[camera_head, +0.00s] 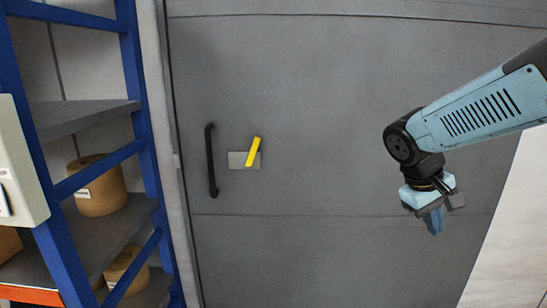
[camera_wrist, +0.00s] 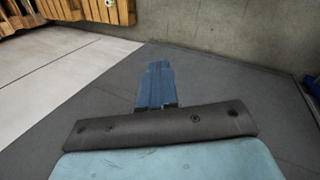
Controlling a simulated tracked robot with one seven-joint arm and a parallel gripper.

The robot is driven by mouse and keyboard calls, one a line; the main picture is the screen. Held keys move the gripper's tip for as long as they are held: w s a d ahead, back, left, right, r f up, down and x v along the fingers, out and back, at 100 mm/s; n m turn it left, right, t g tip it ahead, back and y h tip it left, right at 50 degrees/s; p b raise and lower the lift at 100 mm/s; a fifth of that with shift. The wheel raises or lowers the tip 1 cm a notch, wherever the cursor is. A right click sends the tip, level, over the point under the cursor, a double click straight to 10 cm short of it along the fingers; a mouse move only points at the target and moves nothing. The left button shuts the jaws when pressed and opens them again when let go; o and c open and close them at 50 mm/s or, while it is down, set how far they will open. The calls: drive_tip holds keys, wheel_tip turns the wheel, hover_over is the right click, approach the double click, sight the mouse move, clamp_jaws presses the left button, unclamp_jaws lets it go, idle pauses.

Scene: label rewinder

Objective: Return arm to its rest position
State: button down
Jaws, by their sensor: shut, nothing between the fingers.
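My arm comes in from the right edge of the head view, light blue with black joints. My gripper (camera_head: 436,222) hangs at its end, pointing down, in front of the grey panel and apart from it. In the wrist view my gripper (camera_wrist: 157,68) shows as blue fingers lying together, shut, with nothing between them. Below the fingers there is open floor.
A grey door-like panel (camera_head: 320,120) has a black handle (camera_head: 211,160) and a yellow lever (camera_head: 253,151) on a small plate. Left stands a blue-framed shelf (camera_head: 147,110) with brown rolls (camera_head: 98,185). The wrist view shows wooden pallets (camera_wrist: 40,14) and clear floor (camera_wrist: 60,75).

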drive_tip(key=s+a+r+m+t+y, duration=0.2)
drive_tip(key=s+a+r+t+y, duration=0.3)
drive_tip(key=a, duration=0.5)
drive_tip(key=shift+v, duration=0.9)
drive_tip(key=c, duration=1.9)
unclamp_jaws()
